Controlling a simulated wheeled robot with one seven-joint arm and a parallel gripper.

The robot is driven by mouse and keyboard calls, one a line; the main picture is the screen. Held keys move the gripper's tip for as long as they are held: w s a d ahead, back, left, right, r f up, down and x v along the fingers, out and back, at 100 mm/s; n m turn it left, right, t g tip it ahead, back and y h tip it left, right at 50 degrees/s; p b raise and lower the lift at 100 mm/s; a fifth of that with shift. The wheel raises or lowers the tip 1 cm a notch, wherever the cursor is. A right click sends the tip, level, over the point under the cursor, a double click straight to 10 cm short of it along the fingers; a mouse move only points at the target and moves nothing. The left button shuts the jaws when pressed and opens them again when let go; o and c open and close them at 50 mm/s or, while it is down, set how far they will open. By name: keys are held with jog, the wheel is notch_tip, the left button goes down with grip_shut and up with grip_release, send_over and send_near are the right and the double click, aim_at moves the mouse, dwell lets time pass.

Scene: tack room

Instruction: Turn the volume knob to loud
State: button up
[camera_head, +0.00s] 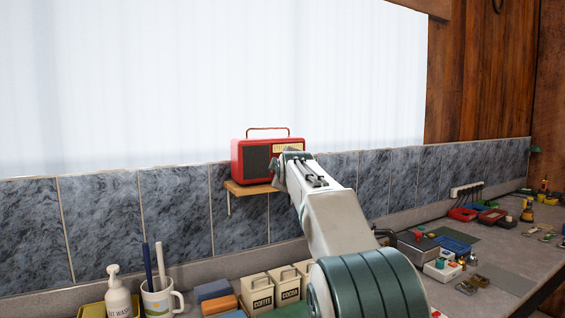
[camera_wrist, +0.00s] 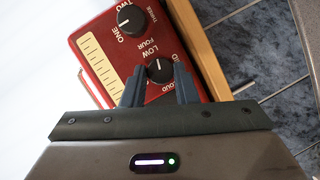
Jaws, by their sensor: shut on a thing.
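The red radio (camera_head: 253,160) stands on a small wooden shelf (camera_head: 246,188) against the tiled wall. In the wrist view its panel shows the black volume knob (camera_wrist: 159,69), with LOW printed to its left and LOUD partly hidden near the right finger. A partly hidden label lies at its upper right. The knob's white mark points up in the picture, between LOW and that label. My gripper (camera_wrist: 158,78) has its two fingers on either side of this knob, shut on it. In the head view my arm hides the knobs.
A second black knob (camera_wrist: 131,20), marked with number words, sits close by on the radio. Below the shelf, the counter holds canisters (camera_head: 257,292), a mug (camera_head: 160,299) and a soap bottle (camera_head: 118,298). Tools and small boxes crowd the right side.

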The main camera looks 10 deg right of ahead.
jog(key=shift+w+d+f+m+g+y+b, duration=0.25)
jog(key=shift+m+y+b, duration=0.55)
jog(key=shift+m+y, duration=2.3)
jog(key=shift+s+d+f+m+y+b, duration=0.2)
jog(key=shift+m+y+b, duration=0.85)
jog(key=shift+m, duration=4)
jog(key=shift+w+d+m+g+y+b, duration=0.2)
jog(key=shift+d+m+y+b, duration=0.3)
jog(key=shift+m+y, duration=2.7)
jog(key=shift+a+m+h, duration=0.1)
jog(key=shift+m+h, duration=0.75)
jog(key=shift+m, duration=0.2)
jog(key=o, duration=1)
